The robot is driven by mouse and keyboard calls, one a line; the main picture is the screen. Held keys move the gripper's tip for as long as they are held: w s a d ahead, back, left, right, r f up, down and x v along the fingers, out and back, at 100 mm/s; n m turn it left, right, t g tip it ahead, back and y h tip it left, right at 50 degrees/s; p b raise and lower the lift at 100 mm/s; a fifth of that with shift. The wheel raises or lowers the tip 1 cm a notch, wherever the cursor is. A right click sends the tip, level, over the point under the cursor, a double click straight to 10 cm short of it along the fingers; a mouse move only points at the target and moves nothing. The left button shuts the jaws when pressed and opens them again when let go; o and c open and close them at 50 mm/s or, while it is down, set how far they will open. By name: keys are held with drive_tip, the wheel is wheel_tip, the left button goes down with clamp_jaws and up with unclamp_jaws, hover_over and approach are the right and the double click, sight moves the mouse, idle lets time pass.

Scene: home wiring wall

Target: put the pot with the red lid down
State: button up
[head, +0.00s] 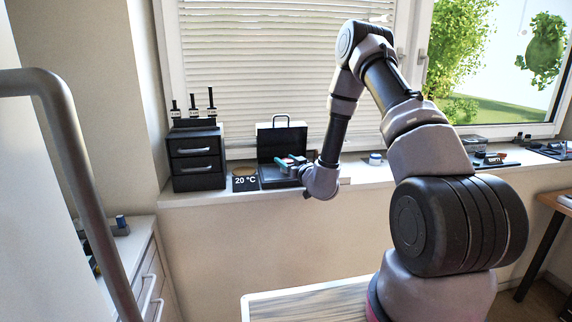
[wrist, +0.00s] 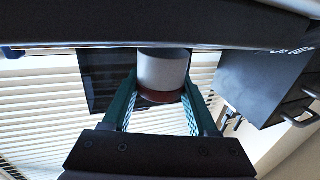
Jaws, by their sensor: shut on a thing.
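The pot is a small light grey cylinder (wrist: 163,68) with a dark red lid (wrist: 160,97); the wrist view shows it upside down. My gripper (wrist: 162,92) has teal fingers on both sides of the pot and is shut on it. In the head view my gripper (head: 291,163) is over the front of an open black case (head: 282,138) on the windowsill; the pot is too small there to make out clearly. In the wrist view a dark edge crosses at the pot's base, and I cannot tell whether they touch.
A blue-and-white roll (head: 375,159) lies to the right on the windowsill (head: 415,172). Blinds (head: 262,70) hang close behind.

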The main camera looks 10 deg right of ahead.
drive_tip(key=shift+f, duration=0.5)
drive_tip(key=shift+f, duration=0.15)
drive_tip(key=o, duration=1.4)
